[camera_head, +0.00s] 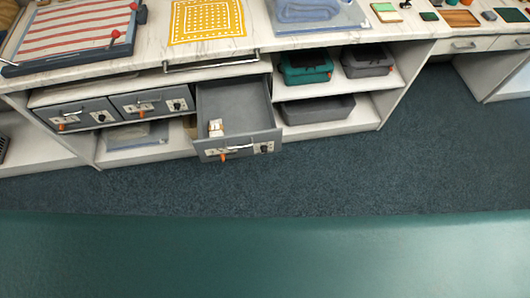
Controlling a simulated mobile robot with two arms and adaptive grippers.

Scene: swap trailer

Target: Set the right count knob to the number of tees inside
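A grey drawer (239,103) stands pulled out from the counter, and I look down into it. A small white item with orange-brown marks (216,127) lies inside at the front left; it is too small to tell whether it is a tee or a group of tees. The rest of the drawer floor looks bare. The drawer's front has a pale plate with an orange part (223,157) at the left and a black knob (264,149) on a white plate at the right. The knob's setting is unreadable. Neither gripper is in view.
Two closed grey drawers (77,115) (151,104) with similar plates are at the left. A teal case (306,66) and grey cases (368,61) sit on shelves right of the open drawer. The blue carpet (330,175) in front is clear.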

